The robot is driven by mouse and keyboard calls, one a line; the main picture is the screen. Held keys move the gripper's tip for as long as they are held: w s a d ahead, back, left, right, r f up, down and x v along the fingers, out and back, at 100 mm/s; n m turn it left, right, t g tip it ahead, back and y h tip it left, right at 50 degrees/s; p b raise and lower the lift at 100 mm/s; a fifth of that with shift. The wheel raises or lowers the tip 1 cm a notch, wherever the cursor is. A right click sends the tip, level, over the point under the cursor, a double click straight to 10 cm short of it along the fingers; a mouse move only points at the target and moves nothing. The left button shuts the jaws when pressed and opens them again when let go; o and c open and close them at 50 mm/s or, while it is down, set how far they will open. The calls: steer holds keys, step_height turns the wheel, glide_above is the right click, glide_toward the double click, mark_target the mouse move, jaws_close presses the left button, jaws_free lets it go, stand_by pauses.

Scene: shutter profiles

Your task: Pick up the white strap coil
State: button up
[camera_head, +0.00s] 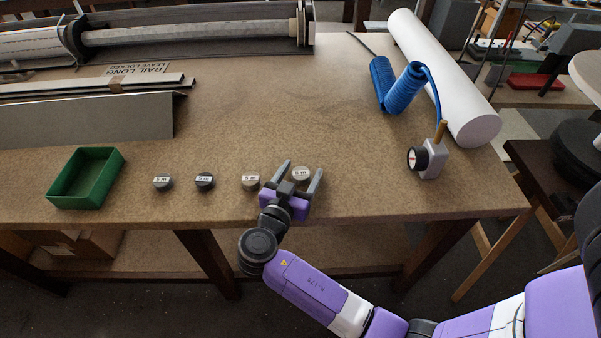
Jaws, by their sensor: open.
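Several small round strap coils with pale "5 m" style labels stand in a row near the front edge of the workbench. The palest one, the white strap coil (301,174), is at the right end of the row. My gripper (301,168) is open, reaching in from the front edge. Its two dark fingers lie either side of this coil, apart from each other. Whether a finger touches the coil cannot be told. To the left are a beige-grey coil (250,183), a black coil (205,181) and a dark grey coil (162,184).
A green open tray (113,182) is at the left on the workbench (350,200). Metal profiles (80,118) and a roller shutter assembly (190,35) lie behind. A blue coiled hose (402,88), a gauge fitting (430,160) and a white roll (445,80) are at right. The bench middle is clear.

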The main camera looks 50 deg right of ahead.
mark_target(301, 173)
steer(key=shift+c, duration=0.5)
steer(key=c, duration=1.4)
steer(key=shift+o, duration=0.2)
step_height(301, 173, up, 20)
steer(key=shift+s+b, duration=0.15)
steer(key=shift+b, duration=0.3)
